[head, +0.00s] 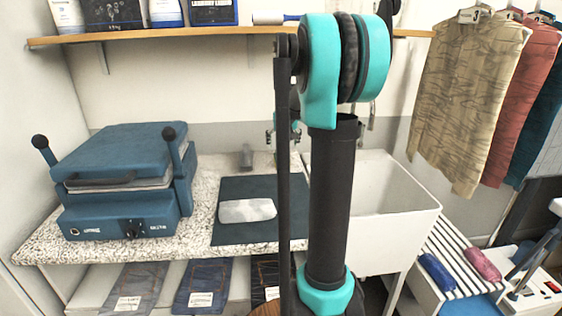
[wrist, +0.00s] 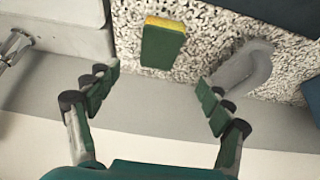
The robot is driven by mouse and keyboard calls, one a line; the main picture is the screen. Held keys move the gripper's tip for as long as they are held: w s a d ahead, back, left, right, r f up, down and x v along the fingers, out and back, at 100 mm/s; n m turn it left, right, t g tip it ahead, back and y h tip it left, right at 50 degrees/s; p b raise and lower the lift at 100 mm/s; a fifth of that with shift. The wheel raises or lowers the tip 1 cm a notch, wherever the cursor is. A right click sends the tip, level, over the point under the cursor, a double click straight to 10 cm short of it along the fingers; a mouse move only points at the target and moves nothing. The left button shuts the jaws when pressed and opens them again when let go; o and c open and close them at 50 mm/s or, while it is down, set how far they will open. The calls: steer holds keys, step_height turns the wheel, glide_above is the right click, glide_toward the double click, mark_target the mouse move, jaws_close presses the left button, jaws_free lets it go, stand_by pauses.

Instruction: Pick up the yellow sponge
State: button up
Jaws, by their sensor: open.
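The sponge (wrist: 163,42) shows in the wrist view, upper middle, on the speckled counter. It has a dark green face and a thin yellow layer along its upper edge. My gripper (wrist: 158,80) is open and empty, with its two fingers spread to either side and below the sponge in the picture. No finger touches it. In the head view, my arm covers most of the gripper and I cannot make out the sponge.
A grey object (wrist: 243,65) stands right of the sponge in the wrist view. A white sink (head: 390,195) borders the counter. A blue press (head: 125,180) and a dark mat (head: 245,230) with a pale folded cloth (head: 247,210) are on the counter. A shelf (head: 180,33) hangs above.

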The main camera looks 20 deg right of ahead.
mark_target(282, 157)
steer(key=x, duration=1)
steer(key=shift+s+f, duration=0.1)
steer(key=shift+s, duration=0.1)
steer(key=c, duration=0.9)
steer(key=shift+o, duration=0.2)
step_height(282, 157, up, 20)
